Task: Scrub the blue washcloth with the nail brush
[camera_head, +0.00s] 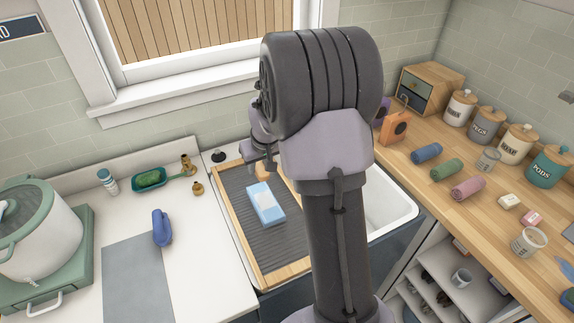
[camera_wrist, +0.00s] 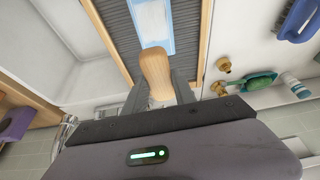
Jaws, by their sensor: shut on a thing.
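The blue washcloth (camera_head: 265,204) lies flat on the grey ribbed board in the wood frame. It is light blue with a white patch in its middle, and it also shows at the top of the wrist view (camera_wrist: 170,42). My gripper (camera_wrist: 160,98) is shut on a rounded wooden piece, which looks like the nail brush (camera_wrist: 156,72). In the head view, the brush (camera_head: 263,172) shows just beyond the cloth's far end. I cannot tell whether it touches the cloth. Its bristles are hidden. My arm covers part of the board's right side.
A white sink (camera_head: 392,207) lies right of the board. A blue-handled brush (camera_head: 162,228), a green soap dish (camera_head: 150,179) and brass fittings (camera_head: 187,163) are on the left counter. Rolled towels (camera_head: 447,169) and jars (camera_head: 503,141) stand on the right wooden counter.

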